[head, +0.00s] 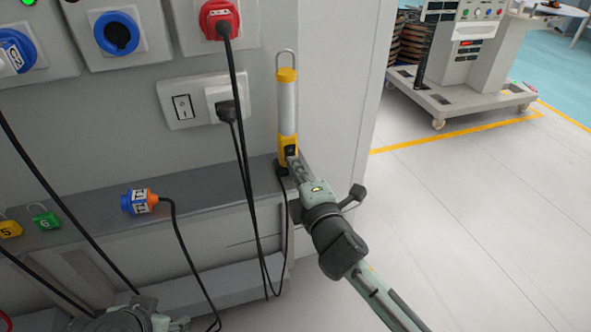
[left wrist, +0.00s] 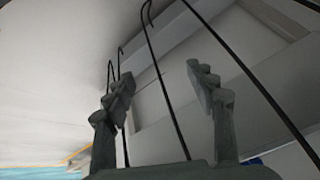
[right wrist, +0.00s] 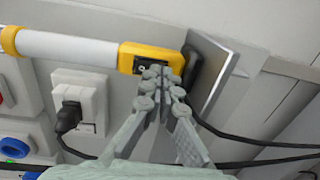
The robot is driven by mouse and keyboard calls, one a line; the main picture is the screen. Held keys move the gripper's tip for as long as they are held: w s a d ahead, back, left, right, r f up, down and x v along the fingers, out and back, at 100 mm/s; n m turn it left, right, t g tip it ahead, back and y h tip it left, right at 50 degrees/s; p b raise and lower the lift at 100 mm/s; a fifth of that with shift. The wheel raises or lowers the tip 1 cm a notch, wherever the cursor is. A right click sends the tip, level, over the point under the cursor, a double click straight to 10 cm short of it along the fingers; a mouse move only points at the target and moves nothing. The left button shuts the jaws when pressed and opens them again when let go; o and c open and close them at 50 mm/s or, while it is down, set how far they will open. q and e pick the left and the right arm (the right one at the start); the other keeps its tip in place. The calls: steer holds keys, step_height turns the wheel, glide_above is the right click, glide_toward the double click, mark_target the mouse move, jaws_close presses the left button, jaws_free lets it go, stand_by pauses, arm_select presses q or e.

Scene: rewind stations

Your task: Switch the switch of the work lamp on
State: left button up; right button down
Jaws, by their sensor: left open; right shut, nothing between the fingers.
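The work lamp (head: 287,108) stands upright at the right end of the grey ledge, with a yellow base, a white tube and a hook on top. It also shows lying sideways across the right wrist view (right wrist: 75,47). Its black switch (right wrist: 140,65) is on the yellow base; which way it is set I cannot tell. My right gripper (head: 292,160) is shut and empty, with its fingertips (right wrist: 156,72) right at the yellow base beside the switch. Whether they touch it I cannot tell. My left gripper (left wrist: 165,85) is open and empty, low by the panel, away from the lamp.
A wall switch and socket plate (head: 195,100) with a black plug is left of the lamp. Black cables hang in front of the panel. A blue-orange connector (head: 139,201) and padlocks (head: 45,218) lie on the ledge (head: 215,198).

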steer(key=shift+w+f+t+b, duration=0.2)
steer(key=shift+f+t+b, duration=0.1)
steer(key=shift+b, duration=0.55)
steer(key=shift+w+a+t+b, duration=0.15)
steer(key=shift+t+b, duration=0.15)
steer(key=shift+b, duration=0.55)
arm_select(q)
steer(key=w+d+r+m+t+h, duration=0.1)
steer(key=w+d+r+t+h, duration=0.2)
steer(key=w+d+r+t, duration=0.4)
steer(key=w+d+r, duration=0.2)
steer(key=d+r, duration=0.1)
steer(key=shift+w+t+h, duration=0.15)
steer(key=shift+t+h, duration=0.15)
arm_select(e)
steer(key=shift+r, duration=0.15)
